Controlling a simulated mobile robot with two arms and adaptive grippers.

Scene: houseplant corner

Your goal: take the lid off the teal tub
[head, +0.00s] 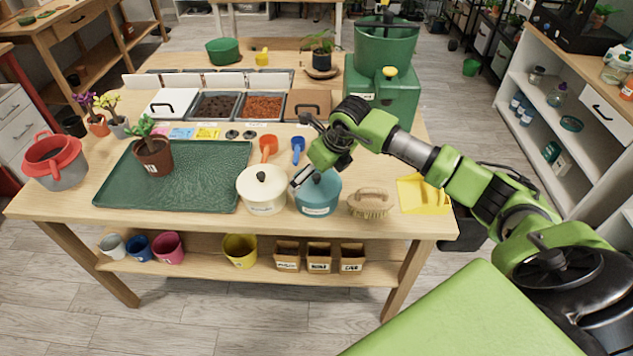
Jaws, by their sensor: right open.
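The teal tub (318,207) stands near the front edge of the workbench, right of the cream tub (262,200). Its teal lid (326,187) sits on top, with a dark knob partly hidden by my right gripper. My right gripper (307,178) points down at the lid from above and is open. One finger shows at the left of the knob; I cannot tell whether the fingers touch it. My left gripper is not in view.
A wooden brush (369,203) stands close to the teal tub's right, with a yellow dustpan (423,194) beyond it. Blue (298,150) and orange (268,148) scoops lie behind the tubs. A green tray (185,185) holding a potted plant (153,155) fills the left.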

